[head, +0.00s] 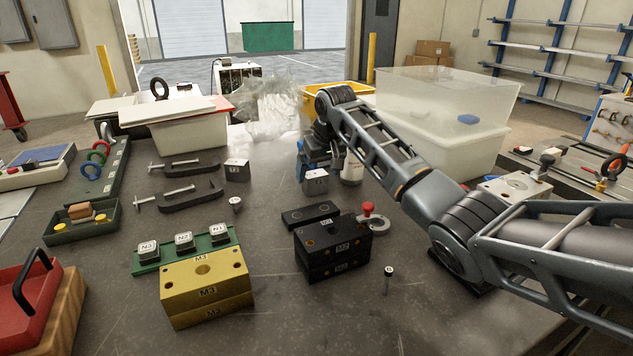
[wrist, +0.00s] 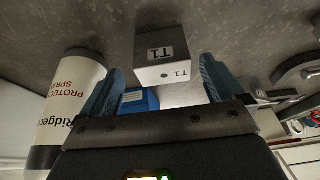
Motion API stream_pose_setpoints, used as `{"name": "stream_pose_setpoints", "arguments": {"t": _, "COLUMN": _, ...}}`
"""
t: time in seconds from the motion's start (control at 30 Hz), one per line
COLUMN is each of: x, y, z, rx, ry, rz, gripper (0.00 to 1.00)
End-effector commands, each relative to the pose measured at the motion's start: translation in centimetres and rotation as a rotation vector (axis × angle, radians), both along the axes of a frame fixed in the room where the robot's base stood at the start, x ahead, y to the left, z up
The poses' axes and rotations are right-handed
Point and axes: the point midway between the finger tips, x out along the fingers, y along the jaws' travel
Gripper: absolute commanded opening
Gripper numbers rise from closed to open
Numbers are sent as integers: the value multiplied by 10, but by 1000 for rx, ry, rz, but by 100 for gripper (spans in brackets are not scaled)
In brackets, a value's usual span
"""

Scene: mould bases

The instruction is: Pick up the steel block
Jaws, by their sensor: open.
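A small steel block labelled T1 (head: 315,182) stands on the grey table in the head view. It also shows in the wrist view (wrist: 162,62), in line with the gap between my blue fingers. My gripper (head: 314,168) is open, its fingers (wrist: 162,68) on either side of the block's near end in the picture. I see a gap beside the block on both sides, and nothing is held. A second, similar steel block (head: 237,170) with a label stands further left, near the black clamps.
Black mould plates (head: 332,252) and a yellow mould base (head: 207,288) stand nearer. A clear plastic bag (head: 272,105) and translucent bins (head: 445,105) are behind.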

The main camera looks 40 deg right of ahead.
Motion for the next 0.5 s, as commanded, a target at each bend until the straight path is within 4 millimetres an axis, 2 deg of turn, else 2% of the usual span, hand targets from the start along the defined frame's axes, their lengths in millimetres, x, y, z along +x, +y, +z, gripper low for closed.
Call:
{"name": "stream_pose_setpoints", "arguments": {"t": 0.2, "x": 12, "y": -1, "z": -27, "rx": 0, "ry": 2, "rz": 0, "gripper": 96}}
{"name": "stream_pose_setpoints", "arguments": {"t": 0.5, "x": 14, "y": -2, "z": -32, "rx": -1, "ry": -1, "rz": 0, "gripper": 96}}
